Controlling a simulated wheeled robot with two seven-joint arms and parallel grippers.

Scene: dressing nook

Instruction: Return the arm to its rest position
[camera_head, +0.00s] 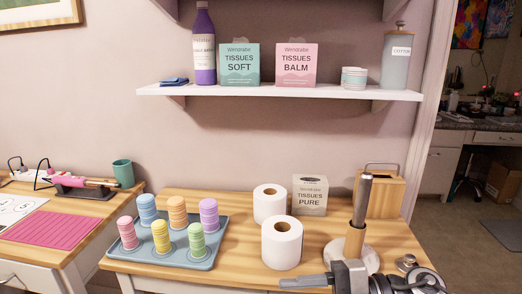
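My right gripper (312,282) is at the bottom edge, right of the middle, above the front of the wooden table (232,262). Its grey metal parts are seen partly from the side, so whether the fingers are apart is unclear. I see nothing held in it. It is in front of a stand (361,204) with a dark upright rod, a tan tube low on the rod and a pale round base, partly hidden by my arm. My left gripper is not in view.
White paper rolls (281,248) stand near a tissue box (310,198). A blue-grey tray (150,262) holds several coloured stacks. A wooden box (383,195) is at the back right. A shelf (280,92) is above. A side table (88,208) is left.

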